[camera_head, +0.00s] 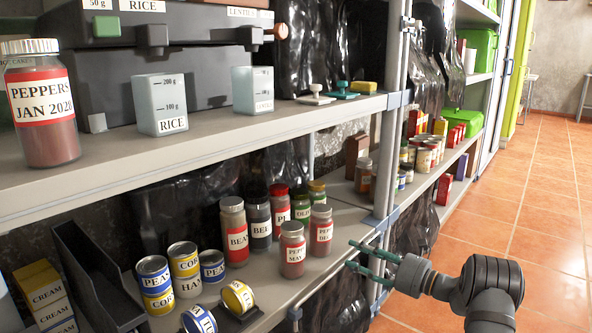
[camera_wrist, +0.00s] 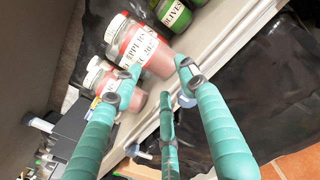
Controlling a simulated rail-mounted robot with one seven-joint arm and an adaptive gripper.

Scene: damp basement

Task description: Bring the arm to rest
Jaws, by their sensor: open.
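My gripper (camera_head: 366,256) has teal fingers and is at the right of the head view, in front of the lower shelf's edge. It is open, with its fingers spread and nothing between them. A jar labelled PEPPERS (camera_head: 321,231) stands on the lower shelf just left of the fingertips. In the wrist view, that pepper jar (camera_wrist: 150,48) shows beyond the fingertips, and I cannot tell the exact gap. A second pepper jar (camera_head: 292,250) stands beside it. My arm reaches in from the lower right.
The lower shelf (camera_head: 345,215) holds several jars and cans, including a BEANS jar (camera_head: 234,232). A grey shelf post (camera_head: 388,140) stands close behind my gripper. The tiled floor (camera_head: 535,225) at right is clear.

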